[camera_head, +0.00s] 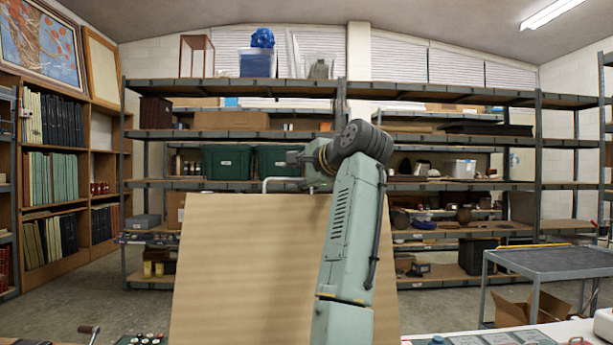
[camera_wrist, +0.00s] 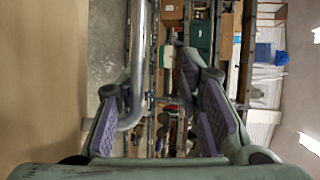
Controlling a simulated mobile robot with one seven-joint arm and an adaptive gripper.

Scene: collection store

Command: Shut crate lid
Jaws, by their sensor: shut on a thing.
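The crate lid (camera_head: 245,265) is a large light-brown wooden panel, raised and standing steeply in front of me in the head view. It fills the left side of the wrist view (camera_wrist: 40,80). A bent metal bar handle (camera_head: 267,183) sits at its upper edge and shows as a grey tube in the wrist view (camera_wrist: 139,45). My gripper (camera_head: 293,158) is at the lid's top edge, by the handle. In the wrist view my gripper (camera_wrist: 160,92) has its purple-padded fingers partly apart, with the handle beside the left finger. The crate's body is not clearly visible.
Metal shelving (camera_head: 230,134) with boxes and green bins (camera_head: 226,162) stands behind the lid. A grey cart (camera_head: 555,262) and an open cardboard box (camera_head: 530,312) are at right. Small items lie on surfaces along the bottom edge. Floor shows left of the lid.

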